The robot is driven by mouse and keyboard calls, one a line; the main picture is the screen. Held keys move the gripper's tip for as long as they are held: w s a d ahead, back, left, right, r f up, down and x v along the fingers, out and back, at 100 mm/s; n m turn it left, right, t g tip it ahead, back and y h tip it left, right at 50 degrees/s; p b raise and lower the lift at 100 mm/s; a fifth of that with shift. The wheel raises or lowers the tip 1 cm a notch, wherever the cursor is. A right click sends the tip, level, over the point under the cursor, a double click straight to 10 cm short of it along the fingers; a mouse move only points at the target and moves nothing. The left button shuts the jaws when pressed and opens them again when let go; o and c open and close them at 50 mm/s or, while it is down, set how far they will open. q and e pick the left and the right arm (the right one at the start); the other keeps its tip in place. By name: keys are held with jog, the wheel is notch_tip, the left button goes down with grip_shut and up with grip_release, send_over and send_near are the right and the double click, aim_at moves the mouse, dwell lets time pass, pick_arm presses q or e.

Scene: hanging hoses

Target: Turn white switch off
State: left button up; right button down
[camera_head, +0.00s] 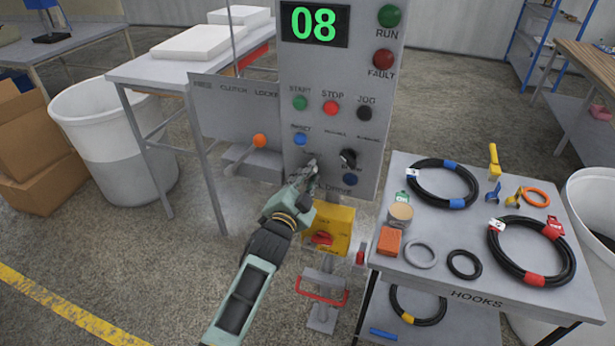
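My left gripper (312,168) reaches up to the lower part of the panel face, left of a black rotary knob (348,159). Its fingertips are at or very near the panel; whether they touch it, and whether they are open or shut, is too small to tell. No white switch shows clearly; the spot at the fingertips is covered by the gripper. My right gripper is out of view.
An orange-knobbed lever (259,141) is left of the gripper and a blue button (300,139) just above it. A yellow box (342,222) with a red knob is below. A table (463,288) with coiled hoses stands close on the right.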

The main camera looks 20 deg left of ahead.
pick_arm(q)
jog(key=shift+o, duration=0.6)
jog(key=shift+s, duration=0.1)
jog(key=s, duration=1.1)
jog(key=shift+s+a, duration=0.2)
jog(key=shift+s, duration=0.2)
